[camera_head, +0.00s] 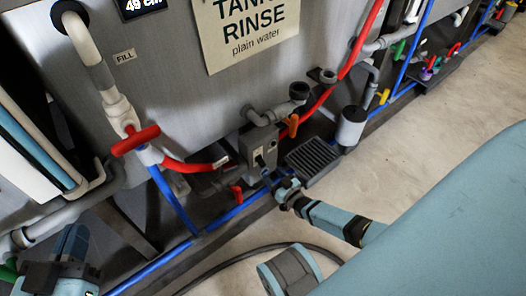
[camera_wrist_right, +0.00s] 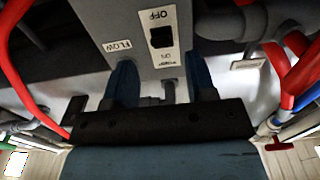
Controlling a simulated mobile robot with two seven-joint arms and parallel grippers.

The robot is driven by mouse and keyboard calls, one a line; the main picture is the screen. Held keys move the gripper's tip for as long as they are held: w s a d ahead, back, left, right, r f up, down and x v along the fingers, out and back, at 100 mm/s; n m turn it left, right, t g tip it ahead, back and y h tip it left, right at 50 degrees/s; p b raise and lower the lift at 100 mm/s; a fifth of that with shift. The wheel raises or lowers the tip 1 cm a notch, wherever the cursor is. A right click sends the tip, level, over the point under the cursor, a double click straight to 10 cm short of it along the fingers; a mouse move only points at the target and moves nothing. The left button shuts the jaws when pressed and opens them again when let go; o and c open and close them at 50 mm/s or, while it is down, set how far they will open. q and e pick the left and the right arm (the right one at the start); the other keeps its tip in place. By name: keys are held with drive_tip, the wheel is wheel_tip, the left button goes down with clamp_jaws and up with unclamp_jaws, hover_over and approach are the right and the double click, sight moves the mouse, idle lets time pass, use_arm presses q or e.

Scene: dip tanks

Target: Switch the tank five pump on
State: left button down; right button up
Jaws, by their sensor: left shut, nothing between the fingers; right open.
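A grey pump box (camera_head: 262,143) is low on the front of the tank with a sign (camera_head: 248,28) reading "TANK", "RINSE", "plain water"; I cannot read a tank number. In the right wrist view the box (camera_wrist_right: 185,62) carries a black rocker switch (camera_wrist_right: 161,37) between OFF and ON labels, with a FLOW label beside it. I cannot tell the rocker's position. My right gripper (camera_head: 274,179) is at the box's lower front; in its wrist view the open fingers (camera_wrist_right: 160,78) are spread below the switch, nothing between them. My left gripper (camera_head: 70,246) is shut and empty at lower left.
A red valve handle (camera_head: 136,140) stands on a pipe at left. The floor (camera_head: 430,135) at right is clear.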

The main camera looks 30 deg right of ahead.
sight(263, 165)
drive_tip(key=shift+w+a+b, duration=0.15)
drive_tip(key=shift+w+b, duration=0.35)
drive_tip(key=shift+w, duration=1.1)
drive_tip(key=shift+w+a+b, duration=0.1)
drive_tip(key=shift+w+b, duration=0.4)
drive_tip(key=shift+w, duration=1.1)
use_arm(q)
drive_tip(key=shift+w+a+r+m+t+h, duration=0.2)
drive_tip(key=shift+w+a+m+t+h, duration=0.25)
drive_tip(key=shift+m, duration=0.45)
use_arm(e)
drive_tip(key=shift+c, duration=0.2)
drive_tip(key=c, duration=0.9)
use_arm(q)
drive_tip(key=shift+r+y, duration=0.15)
drive_tip(key=shift+y, duration=0.1)
